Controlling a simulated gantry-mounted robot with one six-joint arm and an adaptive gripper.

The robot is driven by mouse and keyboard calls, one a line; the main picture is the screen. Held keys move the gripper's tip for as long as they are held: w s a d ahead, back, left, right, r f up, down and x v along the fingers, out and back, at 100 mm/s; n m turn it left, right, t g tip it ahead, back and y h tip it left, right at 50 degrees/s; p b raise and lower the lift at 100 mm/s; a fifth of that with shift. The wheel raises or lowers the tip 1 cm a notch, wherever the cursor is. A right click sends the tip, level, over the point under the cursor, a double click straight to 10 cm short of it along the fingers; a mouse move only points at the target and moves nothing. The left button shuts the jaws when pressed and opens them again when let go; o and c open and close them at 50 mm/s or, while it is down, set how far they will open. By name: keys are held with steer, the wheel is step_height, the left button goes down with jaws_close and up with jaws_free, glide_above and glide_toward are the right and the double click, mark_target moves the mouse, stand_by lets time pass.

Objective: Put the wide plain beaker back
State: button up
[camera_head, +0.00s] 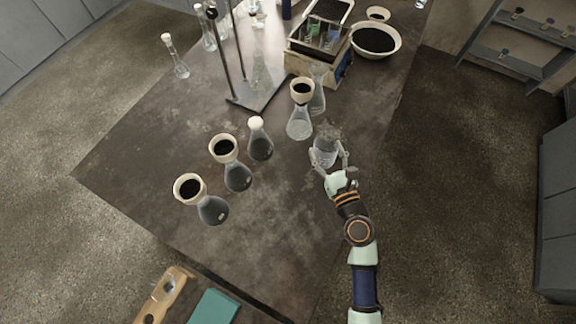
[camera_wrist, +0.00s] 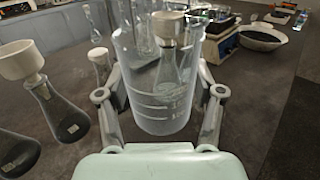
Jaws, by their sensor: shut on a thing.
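The wide plain beaker (camera_head: 325,150) is clear glass with white volume marks and sits near the right edge of the dark table. It fills the middle of the wrist view (camera_wrist: 158,108), upright, between the two fingers. My gripper (camera_head: 330,162) is shut on the beaker from the near side, with one finger on each side in the wrist view (camera_wrist: 160,100). A flask with a funnel (camera_wrist: 172,65) shows through the glass behind it. Whether the beaker's base touches the table cannot be told.
Flasks with cream funnels stand left of the beaker: one at far left (camera_head: 212,210), one nearer (camera_head: 238,178), and one close behind (camera_head: 300,122). A stoppered flask (camera_head: 260,146) stands among them.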

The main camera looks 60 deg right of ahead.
steer(key=shift+s+d+f, duration=0.1)
steer(key=shift+d+f, duration=0.05)
step_height(320, 180, down, 20)
steer(key=b, duration=1.6)
steer(key=shift+d+f, duration=0.1)
steer(key=o, duration=1.2)
steer(key=shift+o, duration=0.2)
steer(key=shift+r, duration=0.3)
steer(key=v, duration=1.2)
